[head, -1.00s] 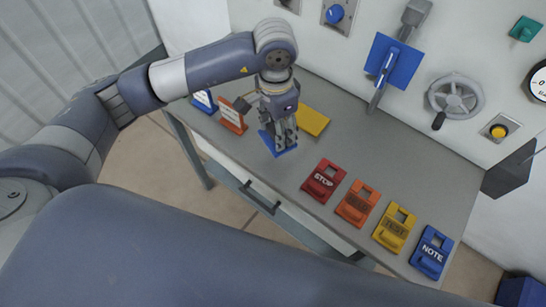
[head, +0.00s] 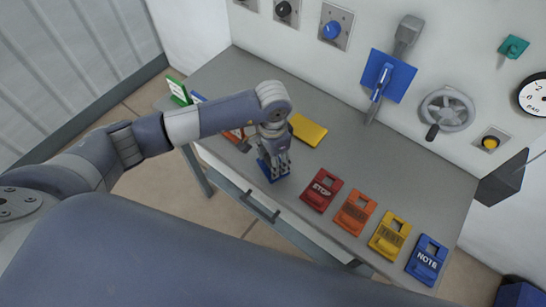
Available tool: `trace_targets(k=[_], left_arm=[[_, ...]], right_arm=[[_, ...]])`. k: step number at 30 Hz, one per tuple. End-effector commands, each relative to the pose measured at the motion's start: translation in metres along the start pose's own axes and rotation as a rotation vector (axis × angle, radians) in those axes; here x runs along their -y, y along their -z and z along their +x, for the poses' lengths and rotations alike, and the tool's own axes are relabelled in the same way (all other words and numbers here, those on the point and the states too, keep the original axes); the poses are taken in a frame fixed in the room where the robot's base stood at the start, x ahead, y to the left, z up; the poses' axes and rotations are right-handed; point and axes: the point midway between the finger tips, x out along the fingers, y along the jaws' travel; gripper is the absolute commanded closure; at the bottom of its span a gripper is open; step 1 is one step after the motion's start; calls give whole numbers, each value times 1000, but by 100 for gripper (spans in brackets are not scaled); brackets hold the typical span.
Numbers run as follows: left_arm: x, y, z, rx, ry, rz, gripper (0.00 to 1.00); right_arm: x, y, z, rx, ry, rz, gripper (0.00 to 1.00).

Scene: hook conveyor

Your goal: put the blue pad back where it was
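The blue pad (head: 264,171) is a small flat piece at the front edge of the grey table, left of the red STOP tag. My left gripper (head: 276,175) points down onto it, with its fingertips at the pad and covering part of it. Whether the fingers are shut on the pad or only press on it cannot be told. The yellow pad (head: 309,130) lies flat on the table behind and to the right of my gripper. My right gripper is out of view.
A row of tags lies to the right: red STOP (head: 322,189), orange (head: 355,208), yellow (head: 390,236) and blue NOTE (head: 427,260). A wall panel with a handwheel (head: 447,110) rises behind. The back right tabletop is clear.

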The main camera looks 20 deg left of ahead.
Motion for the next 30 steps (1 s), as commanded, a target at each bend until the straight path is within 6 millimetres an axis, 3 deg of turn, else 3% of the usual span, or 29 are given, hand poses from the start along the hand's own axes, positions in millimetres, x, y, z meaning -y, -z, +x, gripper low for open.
trace_targets(k=[2,3,5,6,19,30], left_arm=[[0,0,0,0,0,0,73],[0,0,1,0,0,0,46],[0,0,0,0,0,0,32],[0,0,0,0,0,0,31],[0,1,-6,-4,0,1,31],[1,1,-78,-6,4,2,31]], right_arm=[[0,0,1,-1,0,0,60],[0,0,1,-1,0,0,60],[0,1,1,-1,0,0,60],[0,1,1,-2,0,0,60],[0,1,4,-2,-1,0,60],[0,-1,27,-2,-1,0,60]])
